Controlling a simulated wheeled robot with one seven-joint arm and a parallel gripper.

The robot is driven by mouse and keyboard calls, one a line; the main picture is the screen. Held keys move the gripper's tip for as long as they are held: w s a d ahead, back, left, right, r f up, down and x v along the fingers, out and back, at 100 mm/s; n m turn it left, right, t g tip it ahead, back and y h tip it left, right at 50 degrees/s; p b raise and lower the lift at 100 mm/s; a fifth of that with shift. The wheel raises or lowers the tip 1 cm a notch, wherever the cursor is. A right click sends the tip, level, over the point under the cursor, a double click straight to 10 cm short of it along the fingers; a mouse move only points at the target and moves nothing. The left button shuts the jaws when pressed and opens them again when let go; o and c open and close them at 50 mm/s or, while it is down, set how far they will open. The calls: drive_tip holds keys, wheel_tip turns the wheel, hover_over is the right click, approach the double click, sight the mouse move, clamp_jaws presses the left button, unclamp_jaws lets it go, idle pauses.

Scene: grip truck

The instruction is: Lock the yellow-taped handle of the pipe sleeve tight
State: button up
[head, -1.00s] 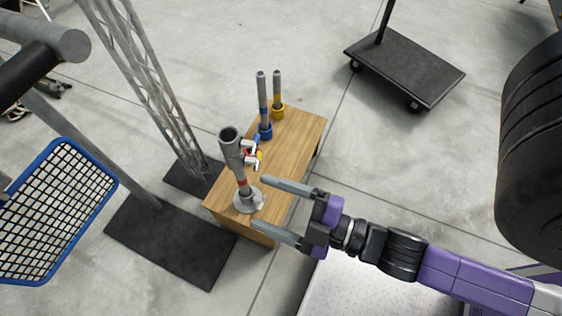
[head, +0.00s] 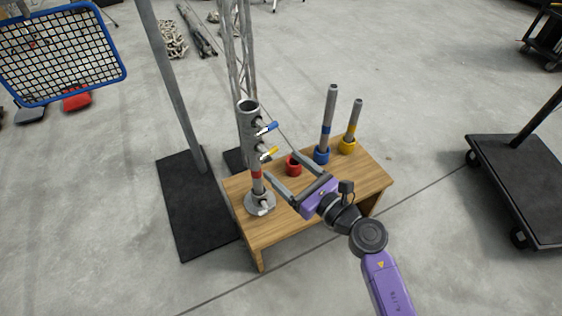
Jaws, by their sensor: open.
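The grey pipe sleeve (head: 247,133) stands upright on a round metal base (head: 259,203) at the left end of the wooden table. Its yellow-taped handle (head: 268,154) sticks out to the right at mid height. A blue-taped handle (head: 267,127) sits above it. A red-banded pipe (head: 257,174) shows below the sleeve. My gripper (head: 282,172) is open, with its two fingers apart and pointing up-left, to the right of the sleeve. The fingertips appear just below and right of the yellow-taped handle. I cannot tell the exact depth gap.
On the wooden table (head: 367,175) stand a red cup (head: 293,166), a blue cup (head: 321,155) with a pipe and a yellow cup (head: 347,146) with a pipe. A metal post (head: 171,85) and truss stand behind. A black cart (head: 524,180) is at right.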

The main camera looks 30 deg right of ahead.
sight(269, 153)
drive_tip(key=x, duration=0.7)
drive_tip(key=shift+w+a+b, duration=0.1)
drive_tip(key=shift+w+b, duration=0.05)
drive_tip(key=shift+b, duration=0.15)
drive_tip(key=c, duration=1.4)
